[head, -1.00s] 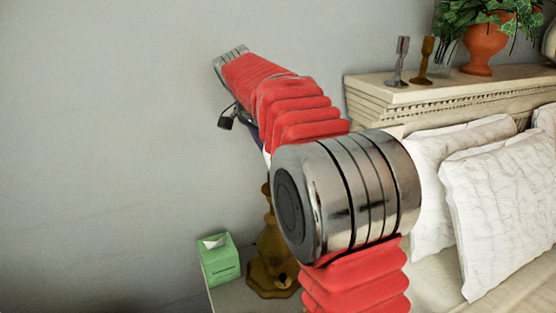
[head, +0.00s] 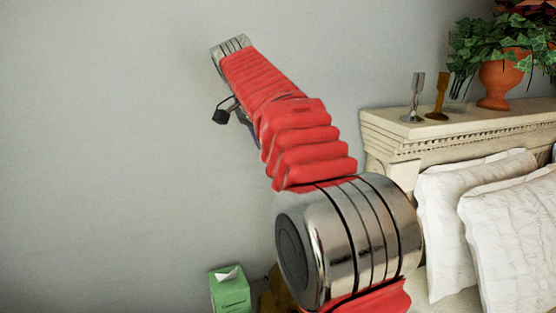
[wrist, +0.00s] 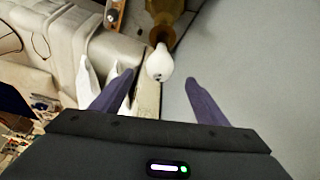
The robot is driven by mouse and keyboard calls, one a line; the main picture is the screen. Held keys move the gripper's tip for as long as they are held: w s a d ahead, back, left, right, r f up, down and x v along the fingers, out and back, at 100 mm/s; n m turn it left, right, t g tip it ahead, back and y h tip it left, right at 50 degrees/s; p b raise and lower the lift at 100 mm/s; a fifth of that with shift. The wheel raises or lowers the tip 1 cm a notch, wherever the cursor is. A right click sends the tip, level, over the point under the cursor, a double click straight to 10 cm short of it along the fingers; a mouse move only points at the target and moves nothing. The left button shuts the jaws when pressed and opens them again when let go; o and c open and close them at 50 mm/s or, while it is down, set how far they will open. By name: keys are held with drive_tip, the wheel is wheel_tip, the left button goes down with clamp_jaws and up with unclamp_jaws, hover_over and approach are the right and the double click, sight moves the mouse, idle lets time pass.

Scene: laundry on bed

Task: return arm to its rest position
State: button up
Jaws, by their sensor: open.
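My arm in its red sleeve reaches up and to the left across the head view, in front of the grey wall. Its far end is at the upper left of that view, and the fingers cannot be made out there. In the wrist view my gripper (wrist: 160,76) is open, its two dark purple fingers apart. A white bulb-shaped thing (wrist: 159,63) shows between the fingers, below an amber-brown piece (wrist: 164,14). I cannot tell how far it is from the fingers, but nothing appears gripped.
A green tissue box (head: 230,290) and part of a brown lamp base (head: 277,293) show low in the head view. The headboard (head: 435,138), white pillows (head: 525,225), two candlesticks (head: 436,97) and a potted plant (head: 505,80) are at right. The wall area (head: 110,150) at left is clear.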

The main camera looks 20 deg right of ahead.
drive_tip(key=s+a+f+n+t+y, duration=0.1)
drive_tip(key=s+a+f+n, duration=0.15)
drive_tip(key=s, duration=0.25)
drive_tip(key=s+a+f+n+y, duration=0.1)
drive_tip(key=s+n, duration=0.2)
drive_tip(key=s, duration=0.3)
drive_tip(key=s+a+f+n+t+y, duration=0.1)
drive_tip(key=s+f+n, duration=0.15)
drive_tip(key=s, duration=0.25)
drive_tip(key=s+a+f+n+t, duration=0.1)
drive_tip(key=s+a+f+n, duration=0.1)
drive_tip(key=s+f, duration=0.5)
drive_tip(key=s+a+f+n+t+y, duration=0.1)
drive_tip(key=s+a+f+n, duration=0.1)
drive_tip(key=s+f+n, duration=0.2)
drive_tip(key=s+f, duration=0.3)
drive_tip(key=shift+s+n+y, duration=0.3)
idle(0.5)
